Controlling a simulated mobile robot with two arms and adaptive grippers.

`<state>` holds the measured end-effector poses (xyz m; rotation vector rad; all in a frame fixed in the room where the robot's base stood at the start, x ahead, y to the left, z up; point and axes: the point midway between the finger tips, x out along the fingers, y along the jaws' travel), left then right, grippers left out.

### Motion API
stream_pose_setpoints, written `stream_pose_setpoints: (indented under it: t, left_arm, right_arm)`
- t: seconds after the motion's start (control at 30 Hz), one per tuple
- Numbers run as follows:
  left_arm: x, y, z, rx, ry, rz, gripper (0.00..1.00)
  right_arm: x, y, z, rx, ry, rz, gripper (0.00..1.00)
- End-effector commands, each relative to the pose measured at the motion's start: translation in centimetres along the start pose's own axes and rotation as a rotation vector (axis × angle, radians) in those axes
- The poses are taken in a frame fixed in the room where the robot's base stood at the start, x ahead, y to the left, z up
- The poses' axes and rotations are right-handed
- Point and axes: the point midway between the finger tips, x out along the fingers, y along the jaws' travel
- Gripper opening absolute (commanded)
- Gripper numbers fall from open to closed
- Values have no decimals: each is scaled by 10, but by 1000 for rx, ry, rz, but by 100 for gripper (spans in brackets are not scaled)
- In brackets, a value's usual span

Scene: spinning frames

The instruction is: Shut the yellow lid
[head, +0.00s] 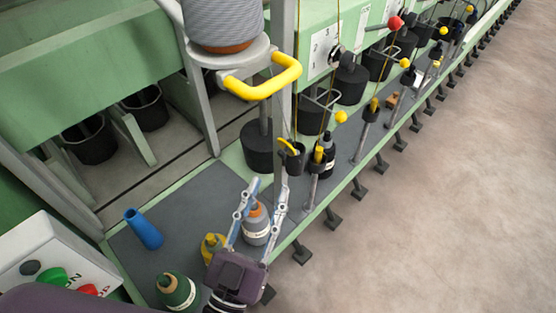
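My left gripper (267,188) reaches up from the bottom of the head view with its two fingers spread apart. A grey spool with an orange top (257,228) shows between the fingers; I cannot tell whether they touch it. Just beyond the fingertips, a small black cup (294,161) on the machine has a curved yellow piece (288,146) at its top. This may be the yellow lid; it looks tilted up, but its exact position is too small to tell. My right gripper is not in view.
A blue tube (144,229), a yellow spool (213,246) and a green spool (177,291) are on the dark grey plate (185,200). A yellow handle (262,82) and a grey post (283,120) stand near the cup. A control box (45,262) is at lower left.

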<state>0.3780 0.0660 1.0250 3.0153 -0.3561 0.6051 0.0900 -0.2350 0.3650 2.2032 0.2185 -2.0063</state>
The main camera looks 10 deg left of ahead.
Motion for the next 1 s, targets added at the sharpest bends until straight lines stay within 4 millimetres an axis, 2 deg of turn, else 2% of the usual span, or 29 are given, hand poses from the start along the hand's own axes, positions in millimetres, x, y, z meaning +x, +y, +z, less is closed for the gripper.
stream_pose_setpoints:
  t: [0.1,0.3,0.43,0.7,0.77,1.0]
  left_arm:
    - [23,0,-4,0,4,-1,31]
    - [50,0,-2,1,1,0,31]
    - [59,0,0,1,-1,0,31]
    - [60,0,1,1,-3,0,31]
    - [60,0,1,1,-3,0,26]
    - [60,0,1,0,-3,0,0]
  right_arm:
    - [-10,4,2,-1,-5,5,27]
    - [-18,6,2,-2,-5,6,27]
    - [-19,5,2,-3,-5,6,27]
    - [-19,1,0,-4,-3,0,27]
    - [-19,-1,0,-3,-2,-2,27]
    - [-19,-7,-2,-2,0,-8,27]
